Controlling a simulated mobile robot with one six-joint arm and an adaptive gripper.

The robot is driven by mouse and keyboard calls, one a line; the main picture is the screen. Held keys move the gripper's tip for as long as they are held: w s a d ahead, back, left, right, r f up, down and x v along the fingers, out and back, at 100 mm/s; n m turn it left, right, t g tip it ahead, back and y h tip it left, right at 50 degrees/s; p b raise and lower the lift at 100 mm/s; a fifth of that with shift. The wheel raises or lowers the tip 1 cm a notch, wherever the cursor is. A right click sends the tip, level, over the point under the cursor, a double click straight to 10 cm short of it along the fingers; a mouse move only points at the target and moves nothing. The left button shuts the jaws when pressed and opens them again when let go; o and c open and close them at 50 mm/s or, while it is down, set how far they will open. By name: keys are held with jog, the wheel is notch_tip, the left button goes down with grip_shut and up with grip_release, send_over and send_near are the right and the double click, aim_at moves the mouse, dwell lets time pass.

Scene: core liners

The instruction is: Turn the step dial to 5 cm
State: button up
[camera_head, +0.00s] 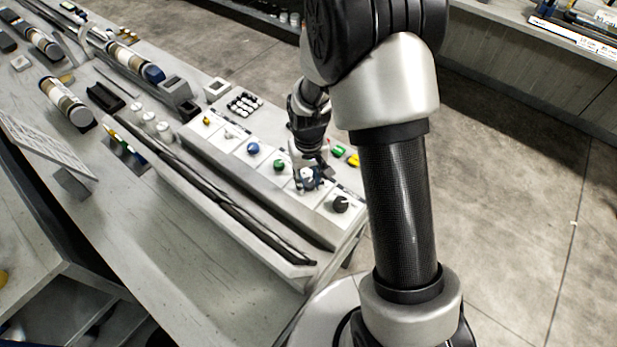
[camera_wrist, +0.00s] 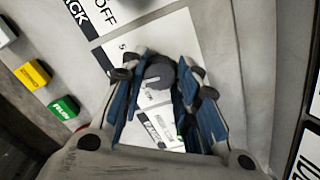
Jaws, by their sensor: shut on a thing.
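A round dark grey dial (camera_wrist: 160,72) with a pale pointer line stands on a white label plate (camera_wrist: 185,35). My gripper (camera_wrist: 157,85) is shut on it, with a blue finger on each side. A "5" is printed on the plate to the upper left of the dial. The lower part of the plate is partly covered by the fingers, and its text there is hard to read. In the head view my gripper (camera_head: 307,180) is over the control panel (camera_head: 240,170), and it largely hides the dial.
A black knob (camera_head: 341,204) is at the panel's near end. Green (camera_head: 278,165), blue (camera_head: 253,149) and other knobs line the panel on the far side. Yellow (camera_wrist: 33,73) and green (camera_wrist: 63,108) buttons lie left of the gripper in the wrist view.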

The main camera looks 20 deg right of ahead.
aim_at(308, 182)
jog(key=m, duration=0.4)
jog(key=shift+p, duration=0.4)
jog(key=shift+m+p, duration=0.3)
jog(key=shift+m, duration=1.5)
jog(key=o, duration=1.1)
jog(key=shift+c, duration=0.2)
notch_tip(308, 182, up, 12)
